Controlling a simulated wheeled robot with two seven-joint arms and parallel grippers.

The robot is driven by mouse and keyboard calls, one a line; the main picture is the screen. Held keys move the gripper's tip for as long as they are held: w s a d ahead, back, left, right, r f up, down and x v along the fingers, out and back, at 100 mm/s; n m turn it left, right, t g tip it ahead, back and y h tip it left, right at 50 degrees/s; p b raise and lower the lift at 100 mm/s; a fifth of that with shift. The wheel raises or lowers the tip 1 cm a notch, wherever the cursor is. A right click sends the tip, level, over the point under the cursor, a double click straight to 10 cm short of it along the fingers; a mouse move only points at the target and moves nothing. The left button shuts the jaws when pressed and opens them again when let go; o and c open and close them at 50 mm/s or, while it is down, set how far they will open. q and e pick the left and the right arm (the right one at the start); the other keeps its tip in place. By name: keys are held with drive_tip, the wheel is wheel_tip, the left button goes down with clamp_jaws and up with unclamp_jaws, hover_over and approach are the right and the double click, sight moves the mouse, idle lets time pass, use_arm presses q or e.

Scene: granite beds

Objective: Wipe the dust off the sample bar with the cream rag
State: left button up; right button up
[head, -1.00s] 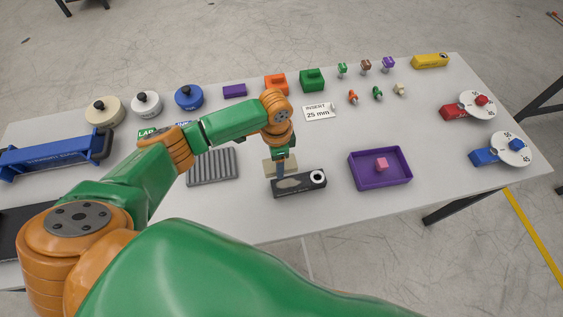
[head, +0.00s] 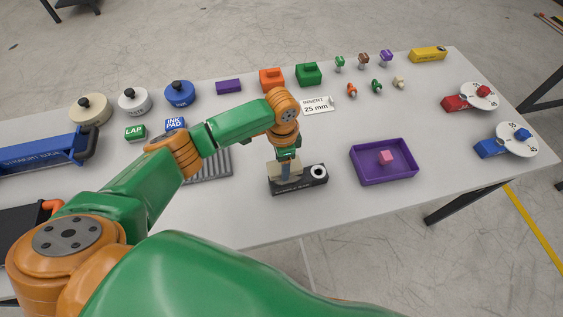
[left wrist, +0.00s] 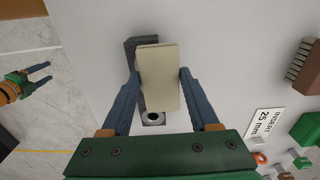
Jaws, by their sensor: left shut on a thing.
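The sample bar (head: 313,184) is a dark block with a white ring at its right end, lying near the front of the table. In the left wrist view the bar (left wrist: 131,48) shows partly under the rag. My left gripper (left wrist: 158,74) is shut on the cream rag (left wrist: 158,85), a pale flat block, over the middle of the bar. The gripper (head: 287,162) points down there in the head view. The rag hides much of the bar's top, and whether it touches cannot be told. My right gripper (left wrist: 40,74) shows apart, off the table, fingers spread and empty.
A purple tray (head: 358,168) with a pink cube (head: 386,157) stands right of the bar. A grey ribbed plate (head: 212,168) lies to its left, partly behind my arm. The "INSERT 25 mm" card (head: 318,105) is behind. The table front right of the bar is clear.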

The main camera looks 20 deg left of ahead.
use_arm(q)
drive_tip(key=shift+f+b, duration=0.45)
drive_tip(key=shift+f, duration=0.3)
